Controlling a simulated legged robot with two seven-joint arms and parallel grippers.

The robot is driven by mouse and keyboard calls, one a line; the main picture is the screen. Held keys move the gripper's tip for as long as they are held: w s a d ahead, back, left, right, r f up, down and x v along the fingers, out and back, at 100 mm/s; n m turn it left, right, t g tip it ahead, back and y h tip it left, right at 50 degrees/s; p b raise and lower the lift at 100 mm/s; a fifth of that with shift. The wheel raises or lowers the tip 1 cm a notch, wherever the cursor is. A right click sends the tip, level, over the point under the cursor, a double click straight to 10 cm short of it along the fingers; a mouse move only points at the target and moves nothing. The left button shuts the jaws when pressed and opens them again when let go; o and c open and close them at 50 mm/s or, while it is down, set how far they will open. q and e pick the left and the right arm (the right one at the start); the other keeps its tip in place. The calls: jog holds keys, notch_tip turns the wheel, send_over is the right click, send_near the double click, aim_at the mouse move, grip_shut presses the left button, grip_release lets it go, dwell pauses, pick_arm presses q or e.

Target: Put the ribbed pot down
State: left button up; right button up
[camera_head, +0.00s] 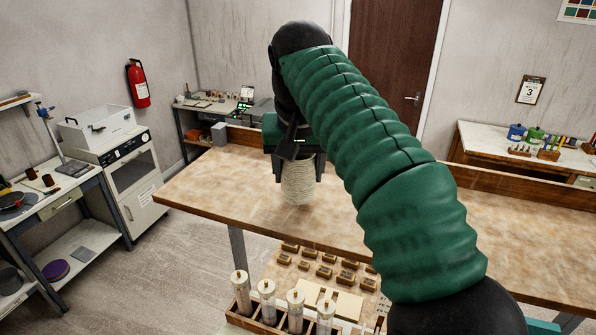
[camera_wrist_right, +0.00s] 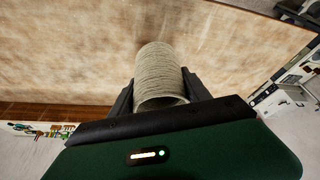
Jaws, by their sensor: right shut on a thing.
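The ribbed pot (camera_head: 298,183) is a pale beige, finely ridged cylinder over the left part of the wooden table (camera_head: 220,180) in the head view. My right gripper (camera_head: 297,168) is above it, with a finger on each side, shut on its upper part. In the right wrist view the pot (camera_wrist_right: 160,72) sits between the two dark fingers of the right gripper (camera_wrist_right: 160,92). The pot looks upright. I cannot tell whether its base touches the tabletop. My left gripper is not in view.
The tabletop around the pot is bare. A low wooden ledge (camera_head: 510,184) runs along its back edge. In front, lower down, is a board with small wooden blocks (camera_head: 320,271) and a rack of several capped cylinders (camera_head: 267,300). A side bench (camera_head: 60,205) stands at left.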

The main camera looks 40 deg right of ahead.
jog(key=shift+s+f, duration=0.2)
jog(key=shift+f, duration=0.55)
jog(key=shift+s+f, duration=0.2)
jog(key=shift+f, duration=0.05)
jog(key=shift+s+a, duration=0.15)
jog(key=shift+a, duration=0.15)
jog(key=o, duration=1)
jog(key=shift+f, duration=0.15)
jog(key=o, duration=0.5)
jog(key=shift+w+a, duration=0.1)
jog(key=shift+w, duration=0.25)
jog(key=shift+c, duration=0.2)
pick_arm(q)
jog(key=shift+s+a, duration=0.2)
pick_arm(e)
jog(key=shift+s+d, duration=0.15)
jog(key=shift+d, duration=0.05)
